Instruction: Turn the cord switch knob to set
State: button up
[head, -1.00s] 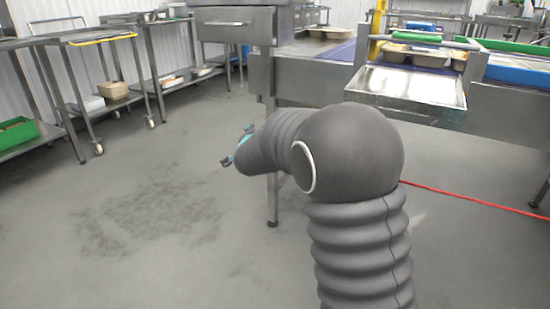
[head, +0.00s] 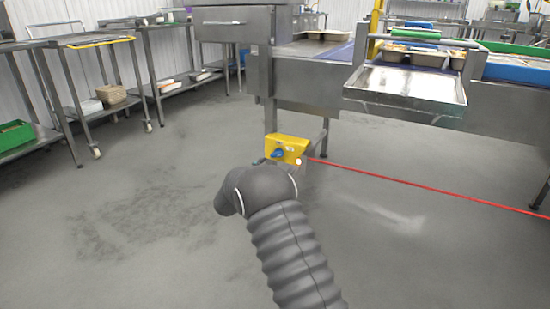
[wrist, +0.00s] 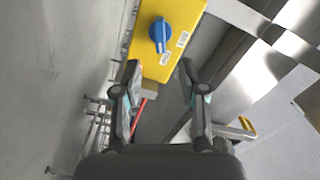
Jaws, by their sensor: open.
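The cord switch is a yellow box (head: 292,144) on the conveyor frame's leg, with a blue knob (head: 278,153) on its face. In the wrist view the yellow box (wrist: 185,14) fills the top middle. The blue knob (wrist: 160,35) has its grip bar near upright in the picture, with small white labels beside and below it. My gripper (wrist: 159,72) is open and empty. Its fingertips lie below the knob in the picture, apart from it, one to each side. In the head view my arm hides most of the gripper.
A red cord (head: 425,185) runs from the box to the right, low over the floor. The steel conveyor frame (head: 300,90) and a tilted steel tray (head: 405,90) are above. Steel racks (head: 150,75) stand at the left. The floor at left is clear.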

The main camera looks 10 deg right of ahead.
aim_at(275, 156)
jog(key=x, duration=1)
jog(key=shift+w+d, duration=0.1)
grip_shut()
